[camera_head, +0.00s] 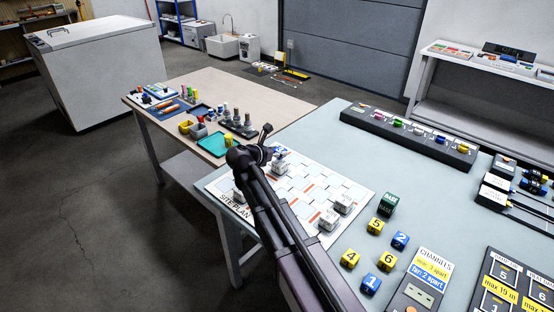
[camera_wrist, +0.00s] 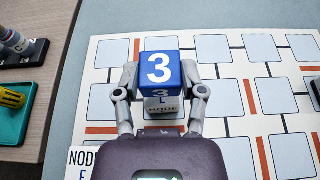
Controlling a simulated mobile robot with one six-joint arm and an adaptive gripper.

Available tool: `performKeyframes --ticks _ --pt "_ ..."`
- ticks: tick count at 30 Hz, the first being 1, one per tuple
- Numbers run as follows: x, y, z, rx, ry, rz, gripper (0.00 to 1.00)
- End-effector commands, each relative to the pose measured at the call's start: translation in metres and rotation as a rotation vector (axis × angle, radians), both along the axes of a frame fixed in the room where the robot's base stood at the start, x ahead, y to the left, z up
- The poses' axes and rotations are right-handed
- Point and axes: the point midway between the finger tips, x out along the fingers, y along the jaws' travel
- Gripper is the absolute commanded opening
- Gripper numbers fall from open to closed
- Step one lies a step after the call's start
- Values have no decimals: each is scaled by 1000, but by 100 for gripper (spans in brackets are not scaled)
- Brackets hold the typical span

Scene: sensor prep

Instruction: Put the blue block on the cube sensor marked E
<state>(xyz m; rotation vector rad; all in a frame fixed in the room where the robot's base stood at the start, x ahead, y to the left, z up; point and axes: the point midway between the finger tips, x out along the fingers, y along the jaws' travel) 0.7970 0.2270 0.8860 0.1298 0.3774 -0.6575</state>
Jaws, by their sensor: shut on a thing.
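My gripper (camera_wrist: 160,85) is shut on the blue block (camera_wrist: 159,68), which has a white 3 on its top face. In the head view the block (camera_head: 280,149) shows small and partly hidden beside my gripper (camera_head: 268,152), over the site plan board. Directly below the block in the wrist view is a white cube sensor (camera_wrist: 162,106); its letter is partly covered and looks like an L. I cannot tell whether block and cube touch. Another white cube sensor (camera_wrist: 84,160), cut off at the lower left, reads NOD with what looks like an E.
The white site plan board (camera_head: 306,185) carries more cube sensors at its right (camera_head: 343,203) and left (camera_head: 239,195). A teal tray (camera_head: 211,144) is on the wooden table.

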Motion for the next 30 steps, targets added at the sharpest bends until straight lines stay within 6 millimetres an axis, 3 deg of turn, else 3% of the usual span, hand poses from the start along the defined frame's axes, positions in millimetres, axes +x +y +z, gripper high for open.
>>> performKeyframes --ticks 7,26,27,30 --pt "0 0 -22 0 0 1 17" --pt "0 2 -28 0 0 2 17" --pt "0 2 -27 0 0 2 65" --pt "0 2 -27 0 0 2 87"
